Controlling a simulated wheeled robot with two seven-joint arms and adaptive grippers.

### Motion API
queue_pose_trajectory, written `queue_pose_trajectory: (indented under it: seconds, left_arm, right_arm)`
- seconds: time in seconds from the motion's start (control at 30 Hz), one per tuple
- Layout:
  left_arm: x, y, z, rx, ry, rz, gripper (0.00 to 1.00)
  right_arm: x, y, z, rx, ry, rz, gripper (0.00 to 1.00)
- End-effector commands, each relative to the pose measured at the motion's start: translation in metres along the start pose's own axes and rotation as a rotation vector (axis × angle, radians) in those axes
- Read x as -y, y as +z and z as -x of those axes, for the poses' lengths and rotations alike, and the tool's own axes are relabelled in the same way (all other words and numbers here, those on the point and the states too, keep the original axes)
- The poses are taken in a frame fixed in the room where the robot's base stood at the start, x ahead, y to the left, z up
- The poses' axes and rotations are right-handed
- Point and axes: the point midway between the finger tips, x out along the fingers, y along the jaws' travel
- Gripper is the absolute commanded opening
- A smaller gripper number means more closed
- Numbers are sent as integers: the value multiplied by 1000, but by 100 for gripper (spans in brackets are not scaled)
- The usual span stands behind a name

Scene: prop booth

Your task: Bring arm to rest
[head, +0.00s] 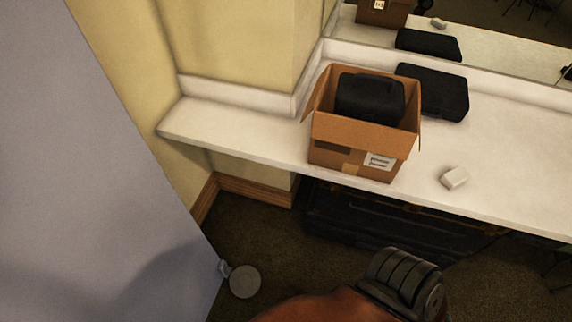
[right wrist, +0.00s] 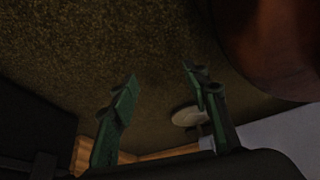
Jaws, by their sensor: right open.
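My right gripper (right wrist: 158,83) shows in the right wrist view with its two green fingers apart and nothing between them. It is over the dark brown carpet. In the head view, part of my own arm shows at the bottom, but no gripper fingers are visible there. My left gripper is in neither view. An open cardboard box (head: 332,155) stands on the white counter (head: 245,133) with a black case (head: 368,98) in it.
A second black case (head: 440,92) lies behind the box. A small white block (head: 454,177) sits near the counter's front edge. A dark trunk (head: 385,226) is under the counter. A grey panel (head: 90,170) fills the left, beside a round disc (head: 245,281) near the floor.

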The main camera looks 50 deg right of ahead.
Motion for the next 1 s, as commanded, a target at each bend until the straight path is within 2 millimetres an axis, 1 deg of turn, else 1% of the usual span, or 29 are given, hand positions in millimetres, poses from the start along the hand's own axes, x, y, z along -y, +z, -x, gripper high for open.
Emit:
queue_pose_trajectory:
  seconds: [0.03,0.2,0.4,0.5,0.6,0.7,1.0]
  left_arm:
    - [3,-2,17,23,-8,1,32]
    - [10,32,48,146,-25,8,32]
    - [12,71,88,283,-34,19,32]
    - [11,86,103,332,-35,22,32]
    - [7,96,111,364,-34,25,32]
    - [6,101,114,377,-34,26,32]
    - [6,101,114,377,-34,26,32]
  right_arm:
    - [-4,-2,18,23,9,-1,43]
    - [-10,32,48,146,25,-8,43]
    - [-12,71,88,284,34,-18,43]
    - [-11,86,103,332,35,-23,43]
    - [-12,96,111,364,36,-25,43]
    - [-12,102,114,378,36,-26,43]
    - [-12,102,114,378,36,-26,43]
